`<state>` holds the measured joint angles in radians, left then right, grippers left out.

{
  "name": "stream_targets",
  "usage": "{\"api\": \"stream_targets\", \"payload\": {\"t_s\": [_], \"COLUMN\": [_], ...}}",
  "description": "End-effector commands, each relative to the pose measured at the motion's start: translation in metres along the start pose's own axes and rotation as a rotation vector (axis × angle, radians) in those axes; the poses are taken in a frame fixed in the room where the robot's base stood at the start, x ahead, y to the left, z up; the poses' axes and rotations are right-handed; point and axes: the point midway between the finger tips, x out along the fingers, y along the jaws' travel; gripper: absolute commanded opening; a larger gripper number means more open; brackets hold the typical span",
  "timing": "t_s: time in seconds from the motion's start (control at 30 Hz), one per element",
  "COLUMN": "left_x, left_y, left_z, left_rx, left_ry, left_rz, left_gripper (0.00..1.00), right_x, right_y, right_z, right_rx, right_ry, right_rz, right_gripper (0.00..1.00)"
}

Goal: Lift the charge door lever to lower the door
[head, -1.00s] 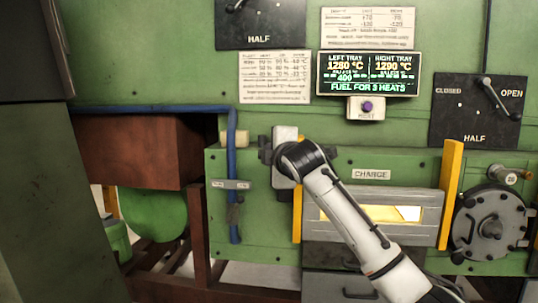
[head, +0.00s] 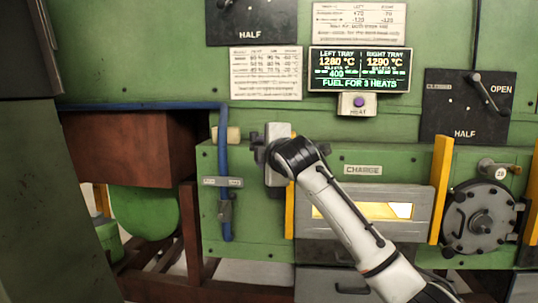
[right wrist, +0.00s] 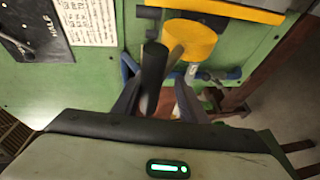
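The charge door (head: 420,208) is a grey panel between two yellow posts, under the CHARGE label, with a bright glowing slot. My right gripper (head: 259,149) is at the grey bracket (head: 278,131) left of the door, mostly hidden behind its own wrist in the head view. In the right wrist view, a black lever grip (right wrist: 151,75) lies between the fingers of my right gripper (right wrist: 158,75), closer to the left finger. The fingers stand apart, so it looks open; contact cannot be told. My left gripper is not in view.
A blue pipe (head: 223,165) runs down left of the bracket. A round hatch (head: 481,218) is right of the door. A display (head: 359,69) and a lever panel (head: 468,107) are above. A brown box (head: 130,150) juts out at left.

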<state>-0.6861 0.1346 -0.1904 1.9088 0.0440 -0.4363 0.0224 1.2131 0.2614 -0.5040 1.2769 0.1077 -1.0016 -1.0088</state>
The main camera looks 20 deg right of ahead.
Motion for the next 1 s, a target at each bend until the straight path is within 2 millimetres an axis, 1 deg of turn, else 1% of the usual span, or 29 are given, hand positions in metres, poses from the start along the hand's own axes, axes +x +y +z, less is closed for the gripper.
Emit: {"api": "stream_targets", "payload": {"t_s": [0.03,0.3,0.5,0.6,0.7,1.0], "left_x": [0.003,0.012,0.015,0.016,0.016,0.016], "left_y": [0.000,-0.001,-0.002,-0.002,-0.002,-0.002], "left_z": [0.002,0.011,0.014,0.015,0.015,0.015], "left_rx": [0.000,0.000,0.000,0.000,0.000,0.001], "left_ry": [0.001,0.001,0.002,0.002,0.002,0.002], "left_rz": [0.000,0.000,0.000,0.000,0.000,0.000], "left_gripper": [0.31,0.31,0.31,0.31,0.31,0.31], "right_x": [-0.006,-0.054,-0.082,-0.089,-0.092,-0.093], "right_y": [-0.003,-0.002,-0.001,-0.001,0.000,0.000], "right_z": [0.000,0.001,0.002,0.002,0.002,0.002], "right_rx": [0.000,-0.002,0.000,0.000,0.000,0.000], "right_ry": [0.001,-0.001,-0.003,-0.003,-0.004,-0.004], "right_rz": [0.000,0.003,0.002,0.001,0.000,0.000], "right_gripper": [0.37,0.37,0.37,0.37,0.37,0.37]}}
